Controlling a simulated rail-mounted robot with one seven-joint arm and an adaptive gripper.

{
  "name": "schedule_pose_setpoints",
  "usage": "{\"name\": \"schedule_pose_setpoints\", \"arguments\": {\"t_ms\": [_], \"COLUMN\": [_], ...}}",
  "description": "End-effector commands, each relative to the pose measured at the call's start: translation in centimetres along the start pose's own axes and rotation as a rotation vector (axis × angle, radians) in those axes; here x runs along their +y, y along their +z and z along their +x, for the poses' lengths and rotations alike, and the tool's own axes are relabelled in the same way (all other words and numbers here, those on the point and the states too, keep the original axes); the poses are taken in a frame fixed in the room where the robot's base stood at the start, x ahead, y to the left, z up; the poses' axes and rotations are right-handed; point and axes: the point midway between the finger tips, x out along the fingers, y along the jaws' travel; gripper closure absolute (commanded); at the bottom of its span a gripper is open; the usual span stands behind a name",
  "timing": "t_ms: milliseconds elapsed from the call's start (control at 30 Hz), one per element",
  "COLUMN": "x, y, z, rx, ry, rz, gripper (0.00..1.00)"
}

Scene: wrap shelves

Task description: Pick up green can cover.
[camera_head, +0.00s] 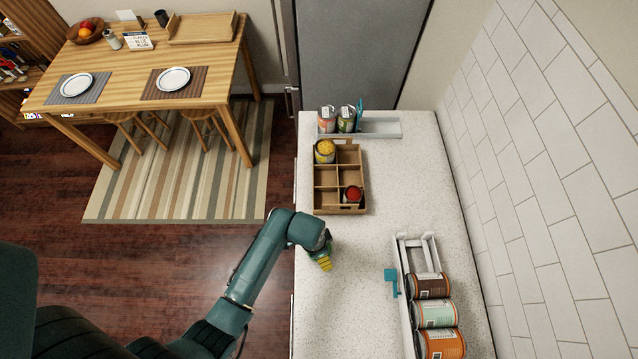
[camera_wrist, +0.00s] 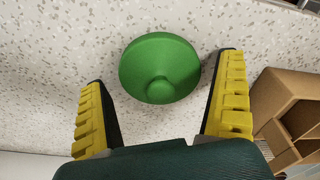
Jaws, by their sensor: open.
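The green can cover (camera_wrist: 160,68) is a round green disc with a rounded knob, lying on the speckled countertop in the wrist view. In the head view I cannot make it out clearly; my gripper hides most of that spot. My gripper (camera_head: 322,263) is low over the left part of the counter, in front of the cardboard box. Its yellow-padded fingers are open and empty. In the wrist view the cover shows between the two fingers, near the tips, with gaps on both sides. I cannot tell the exact height of the fingers above it.
A divided cardboard box (camera_head: 326,198) holds a yellow-topped can (camera_head: 325,151) and a red-topped can (camera_head: 352,194); its side shows close by in the wrist view (camera_wrist: 270,95). A white rack (camera_head: 380,128) holds two cans behind. Another rack (camera_head: 405,262) holds three lying cans at right. The middle counter is clear.

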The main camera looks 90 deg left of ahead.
Motion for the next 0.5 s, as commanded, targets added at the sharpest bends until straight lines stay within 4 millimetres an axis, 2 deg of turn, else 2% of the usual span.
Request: {"name": "schedule_pose_setpoints", "arguments": {"t_ms": [67, 300, 500], "x": [0.0, 0.0, 0.0], "y": [0.0, 0.0, 0.01], "z": [-0.03, -0.06, -0.06], "rx": [0.0, 0.0, 0.0], "ry": [0.0, 0.0, 0.0], "rz": [0.0, 0.0, 0.0], "gripper": [0.0, 0.44, 0.44]}}
